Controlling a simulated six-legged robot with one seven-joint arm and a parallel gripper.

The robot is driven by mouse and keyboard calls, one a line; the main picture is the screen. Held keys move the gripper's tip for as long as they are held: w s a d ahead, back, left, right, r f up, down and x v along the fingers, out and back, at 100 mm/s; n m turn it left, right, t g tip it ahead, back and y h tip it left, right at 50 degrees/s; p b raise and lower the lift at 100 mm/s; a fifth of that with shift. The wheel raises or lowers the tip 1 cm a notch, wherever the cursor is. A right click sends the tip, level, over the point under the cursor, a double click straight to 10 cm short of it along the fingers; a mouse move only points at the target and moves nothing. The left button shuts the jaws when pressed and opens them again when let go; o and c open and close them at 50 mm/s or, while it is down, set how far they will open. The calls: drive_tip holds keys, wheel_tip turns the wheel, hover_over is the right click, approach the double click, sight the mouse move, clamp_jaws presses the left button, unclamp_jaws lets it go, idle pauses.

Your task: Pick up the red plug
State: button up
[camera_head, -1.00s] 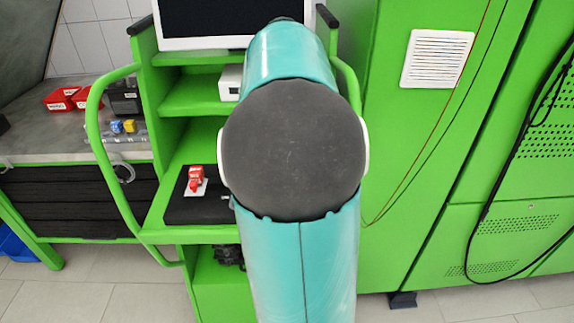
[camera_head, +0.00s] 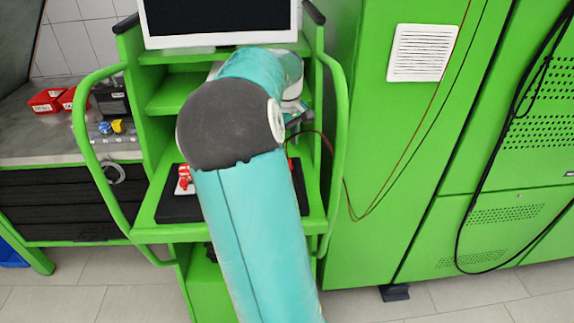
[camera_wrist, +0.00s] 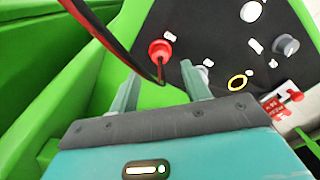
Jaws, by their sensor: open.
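I see no contact. Another red part (camera_wrist: 285,106) on a white block lies at the right of the wrist view; red also shows left of my arm in the head view (camera_head: 184,174). My arm hides most of the panel and my fingers in the head view.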

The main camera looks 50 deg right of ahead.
wheel_tip(320, 180, down, 5)
drive_tip(key=shift+r, duration=0.1)
drive_tip(key=shift+c, duration=0.2)
drive_tip(key=c, duration=0.9)
drive_tip(key=shift+r, duration=0.15)
drive_tip(key=shift+r, duration=0.65)
drive_tip(key=a+r, duration=0.3)
drive_tip(key=a, duration=0.1)
drive_tip(key=a+r, duration=0.4)
drive_tip(key=a, duration=0.1)
drive_tip(key=a+r, duration=0.4)
drive_tip(key=a, duration=0.1)
drive_tip(key=shift+w+r, duration=0.25)
drive_tip(key=shift+w, duration=0.05)
